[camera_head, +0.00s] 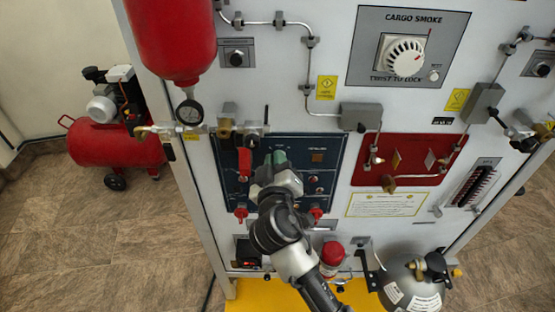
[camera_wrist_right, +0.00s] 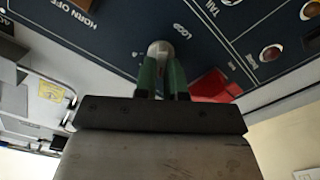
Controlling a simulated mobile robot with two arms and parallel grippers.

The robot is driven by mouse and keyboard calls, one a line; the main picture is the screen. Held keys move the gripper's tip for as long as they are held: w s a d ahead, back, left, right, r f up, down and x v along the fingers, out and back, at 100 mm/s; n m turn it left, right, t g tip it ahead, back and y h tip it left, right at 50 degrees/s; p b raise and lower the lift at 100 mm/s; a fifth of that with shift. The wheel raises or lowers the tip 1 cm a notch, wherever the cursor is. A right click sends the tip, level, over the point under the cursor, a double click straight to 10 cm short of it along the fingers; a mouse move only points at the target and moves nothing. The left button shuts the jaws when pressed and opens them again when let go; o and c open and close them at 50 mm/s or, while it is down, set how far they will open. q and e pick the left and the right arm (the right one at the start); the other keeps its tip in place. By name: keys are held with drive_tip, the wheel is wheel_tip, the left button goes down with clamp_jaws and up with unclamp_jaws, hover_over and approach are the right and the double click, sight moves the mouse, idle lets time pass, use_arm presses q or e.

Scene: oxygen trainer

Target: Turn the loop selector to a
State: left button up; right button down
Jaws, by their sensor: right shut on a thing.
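The loop selector (camera_wrist_right: 160,49) is a pale round knob on the dark blue panel, with the label "LOOP" beside it in the right wrist view. My right gripper (camera_wrist_right: 161,72) has its two green fingers closed on the sides of the knob. In the head view the right gripper (camera_head: 275,159) reaches the blue panel (camera_head: 327,150) and hides the knob. The position letters around the knob cannot be read. My left gripper is not in view.
A red guarded lever (camera_head: 244,162) sits just left of the gripper. Several red-handled parts are low on the panel, including one at the left (camera_head: 240,211). A red cylinder (camera_head: 172,40) hangs upper left, and a red compressor (camera_head: 115,145) stands on the floor.

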drive_tip(key=shift+a+n, duration=0.1)
drive_tip(key=shift+n, duration=0.9)
drive_tip(key=shift+f, duration=0.1)
drive_tip(key=c, duration=1.2)
unclamp_jaws()
drive_tip(key=s+b, duration=0.3)
drive_tip(key=s, duration=0.7)
drive_tip(key=shift+s, duration=0.4)
